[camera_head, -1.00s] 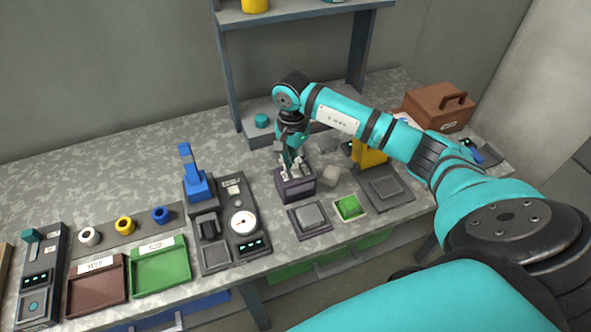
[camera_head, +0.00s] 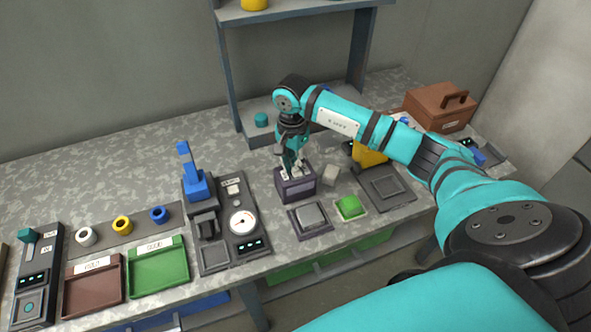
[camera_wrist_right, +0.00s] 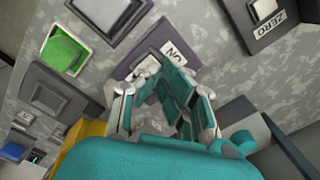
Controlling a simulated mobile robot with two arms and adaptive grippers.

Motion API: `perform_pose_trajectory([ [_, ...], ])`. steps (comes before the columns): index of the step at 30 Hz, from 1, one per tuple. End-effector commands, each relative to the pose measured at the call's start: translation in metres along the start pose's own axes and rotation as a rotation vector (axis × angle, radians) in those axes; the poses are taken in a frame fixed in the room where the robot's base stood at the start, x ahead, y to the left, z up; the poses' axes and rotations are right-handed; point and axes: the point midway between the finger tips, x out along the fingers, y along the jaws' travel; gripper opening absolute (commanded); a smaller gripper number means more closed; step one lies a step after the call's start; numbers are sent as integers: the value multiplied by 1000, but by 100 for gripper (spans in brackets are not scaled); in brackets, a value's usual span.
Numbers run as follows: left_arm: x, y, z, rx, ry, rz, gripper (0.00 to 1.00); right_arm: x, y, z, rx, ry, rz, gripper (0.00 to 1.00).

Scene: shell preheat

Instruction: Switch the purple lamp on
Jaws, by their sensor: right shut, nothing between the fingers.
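The purple lamp (camera_head: 296,190) is a small dark purple box on the bench, with a dull front panel that shows no clear glow. My right gripper (camera_head: 293,171) points down at the top of this box, its fingers together and empty. In the right wrist view the fingers (camera_wrist_right: 160,85) overlap the purple box (camera_wrist_right: 134,62), and a white label reading "ON" shows on its top. The fingers hide part of the top, so I cannot tell whether they touch a switch. My left gripper is not in view.
A grey pad (camera_head: 310,215) and a green square (camera_head: 350,207) lie in front of the box. A small grey block (camera_head: 330,175) and a yellow object (camera_head: 369,158) stand to its right. A gauge unit (camera_head: 240,225) is on the left, and a shelf post (camera_head: 229,75) rises behind.

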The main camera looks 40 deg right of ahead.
Motion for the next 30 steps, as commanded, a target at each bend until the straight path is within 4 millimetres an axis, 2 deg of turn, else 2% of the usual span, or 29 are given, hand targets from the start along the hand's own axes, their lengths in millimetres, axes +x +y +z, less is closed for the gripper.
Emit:
perform_pose_trajectory([
  [21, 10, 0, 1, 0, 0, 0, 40, 12, 0, 0, 1, 0, 2, 0],
  [30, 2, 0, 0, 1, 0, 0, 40, -1, 0, 0, 0, 1, 2, 0],
])
